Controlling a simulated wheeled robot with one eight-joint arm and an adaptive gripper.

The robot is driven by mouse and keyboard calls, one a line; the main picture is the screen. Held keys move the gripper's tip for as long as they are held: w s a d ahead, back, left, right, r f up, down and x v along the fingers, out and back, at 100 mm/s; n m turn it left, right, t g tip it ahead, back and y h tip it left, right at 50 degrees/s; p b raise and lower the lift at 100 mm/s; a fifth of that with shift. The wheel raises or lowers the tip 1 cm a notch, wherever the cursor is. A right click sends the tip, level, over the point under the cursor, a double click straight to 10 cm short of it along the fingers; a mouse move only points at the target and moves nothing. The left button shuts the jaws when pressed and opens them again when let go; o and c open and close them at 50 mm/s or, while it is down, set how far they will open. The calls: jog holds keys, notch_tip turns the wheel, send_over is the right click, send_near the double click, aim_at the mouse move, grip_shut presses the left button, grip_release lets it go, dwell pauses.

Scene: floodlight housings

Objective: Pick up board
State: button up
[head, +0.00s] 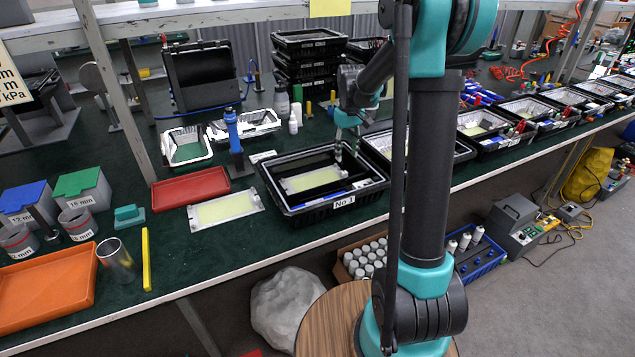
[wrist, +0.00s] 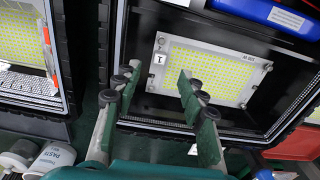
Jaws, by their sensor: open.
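A board (head: 312,180) with a pale yellow-green panel lies flat inside the black housing (head: 290,208) labelled No 1. In the wrist view the same board (wrist: 215,75) shows rows of yellow-green cells, a white frame and a small label marked with a single stroke. My gripper (head: 347,148) is over the right part of this housing, pointing down. In the wrist view my gripper (wrist: 160,88) is open and empty, with one finger overlapping the board's lower left part in the picture. I cannot tell the height between fingertips and board.
Another pale board (head: 226,208) lies on the green table left of the housing, near a red tray (head: 190,188). A neighbouring housing (wrist: 30,100) stands close by. A blue upright tool (head: 233,130) stands behind.

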aim_at(345, 173)
jog(key=shift+f, duration=3.9)
jog(key=shift+c, duration=0.4)
grip_shut()
